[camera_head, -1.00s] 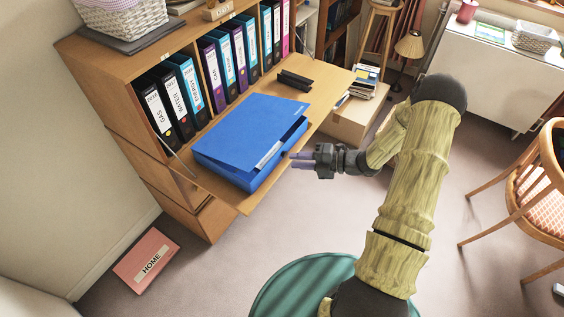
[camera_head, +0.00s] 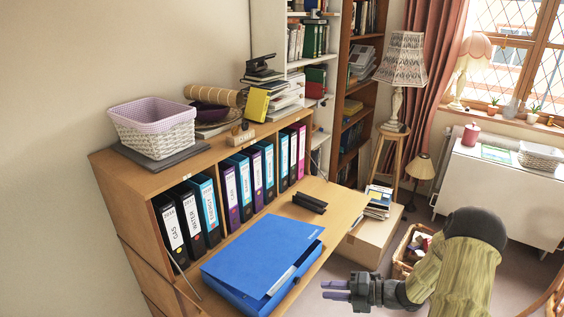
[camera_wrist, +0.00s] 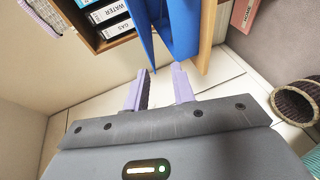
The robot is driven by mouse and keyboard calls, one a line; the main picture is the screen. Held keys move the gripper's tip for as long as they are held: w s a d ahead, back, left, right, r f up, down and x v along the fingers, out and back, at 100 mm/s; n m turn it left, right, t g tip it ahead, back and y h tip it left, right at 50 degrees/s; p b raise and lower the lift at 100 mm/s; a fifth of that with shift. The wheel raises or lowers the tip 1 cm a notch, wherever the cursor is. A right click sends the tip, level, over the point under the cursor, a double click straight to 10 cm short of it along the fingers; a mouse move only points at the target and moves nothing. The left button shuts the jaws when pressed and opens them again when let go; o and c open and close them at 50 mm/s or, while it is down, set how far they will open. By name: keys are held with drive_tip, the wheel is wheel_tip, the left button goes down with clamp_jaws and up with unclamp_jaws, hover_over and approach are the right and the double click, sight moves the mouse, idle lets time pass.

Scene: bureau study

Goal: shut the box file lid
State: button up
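The blue box file lies on the fold-down desk flap (camera_head: 330,200). Its lid (camera_head: 262,248) rests low and slanted over the box body (camera_head: 240,296), with a gap and a pale label showing along the right side. My gripper (camera_head: 336,290) is just right of the box file, off the flap's edge, pointing left and apart from it. In the wrist view my gripper (camera_wrist: 162,86) has its two lilac fingers spread with nothing between them. Blue parts of the box file (camera_wrist: 182,30) show beyond the fingertips there.
Several ring binders (camera_head: 230,195) stand in the bureau behind the box file. A black hole punch or stapler-like object (camera_head: 309,203) lies on the flap. A cardboard box with books (camera_head: 366,242) and a basket (camera_head: 408,250) stand on the floor to the right.

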drive_tip(key=w+d+r+m+t+h, duration=0.25)
drive_tip(key=r+m+h, duration=0.55)
drive_tip(key=m+h, duration=0.6)
drive_tip(key=s+a+r+m+g, duration=0.2)
drive_tip(key=s+a+m, duration=0.1)
drive_tip(key=s+m, duration=0.5)
drive_tip(key=s+a+r+m+g, duration=0.2)
drive_tip(key=s+r+m+g, duration=0.1)
drive_tip(key=s+m, duration=0.5)
drive_tip(key=shift+s+a+r+m, duration=0.2)
drive_tip(key=shift+s+a+m, duration=0.15)
drive_tip(key=shift+s, duration=0.75)
clamp_jaws()
